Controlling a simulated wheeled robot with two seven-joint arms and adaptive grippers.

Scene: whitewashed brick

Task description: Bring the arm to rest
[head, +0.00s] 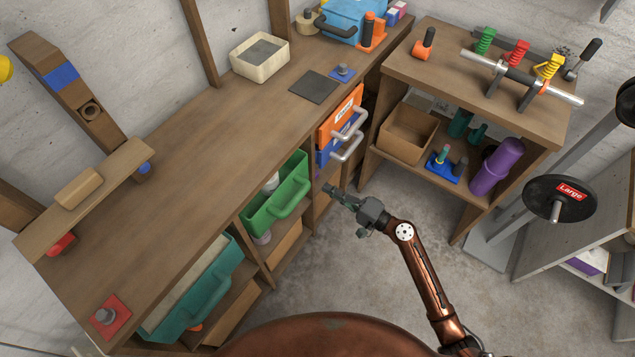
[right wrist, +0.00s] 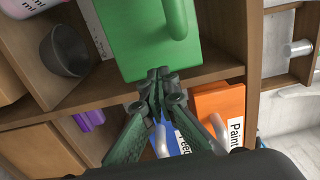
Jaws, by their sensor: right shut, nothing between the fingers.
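My right arm, copper-coloured, reaches up from the bottom right in the head view. Its gripper (head: 334,191) is in front of the workbench (head: 190,150), near the green drawer (head: 279,200). In the right wrist view the gripper (right wrist: 158,73) has its fingertips together, with nothing between them. There the green drawer (right wrist: 140,40) is just beyond the fingertips; I cannot tell whether they touch it. My left gripper is not in view.
A teal drawer (head: 190,290) sticks out at the bench's lower left. Orange (head: 340,117) and blue (head: 328,152) drawers with handles are beyond the green one. A shelf unit (head: 400,72) stands at right, beside a weight plate (head: 545,198). Grey floor (head: 350,270) is clear around the arm.

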